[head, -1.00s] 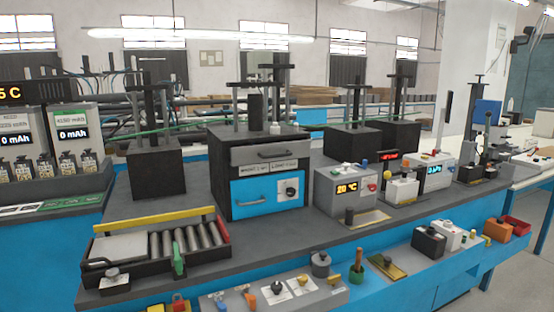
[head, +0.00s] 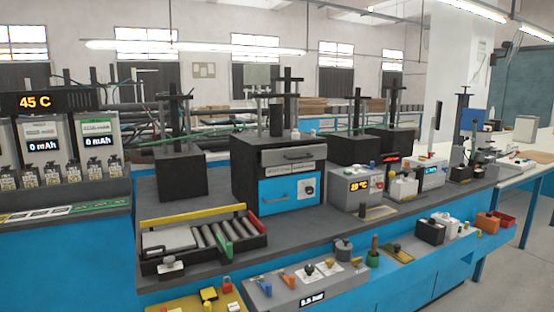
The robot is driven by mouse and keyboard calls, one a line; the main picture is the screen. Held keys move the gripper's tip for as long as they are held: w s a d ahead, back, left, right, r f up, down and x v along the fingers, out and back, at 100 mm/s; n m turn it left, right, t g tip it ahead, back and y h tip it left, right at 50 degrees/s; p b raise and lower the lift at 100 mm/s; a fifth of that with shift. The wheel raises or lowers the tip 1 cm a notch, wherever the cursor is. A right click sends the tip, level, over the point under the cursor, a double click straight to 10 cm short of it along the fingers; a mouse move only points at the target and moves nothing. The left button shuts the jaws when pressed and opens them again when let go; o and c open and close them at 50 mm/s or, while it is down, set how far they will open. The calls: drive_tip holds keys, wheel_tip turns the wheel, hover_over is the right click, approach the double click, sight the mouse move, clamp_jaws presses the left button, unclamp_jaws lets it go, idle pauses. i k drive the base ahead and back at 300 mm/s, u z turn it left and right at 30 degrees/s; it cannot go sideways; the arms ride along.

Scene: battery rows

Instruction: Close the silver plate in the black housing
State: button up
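A black box-shaped housing (head: 246,178) stands on the dark grey bench top near the middle of the head view. Its upper front holds a silver-grey plate (head: 272,158) with a dark bar handle (head: 298,157). A dark strip shows above the plate; I cannot tell for sure how far it stands out or tilts. Below it is a blue front (head: 278,190) with its own handle and a white dial panel (head: 308,188). My gripper is not in view.
A black tray (head: 200,258) with a light plate, metal rollers and a yellow bar lies at front left. A grey box with a lit display (head: 352,190) stands right of the housing. A lower front shelf holds knobs and switches (head: 305,280). Black blocks with posts (head: 180,178) stand around.

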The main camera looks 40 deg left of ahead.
sight(272, 157)
drive_tip(key=u, duration=1.45)
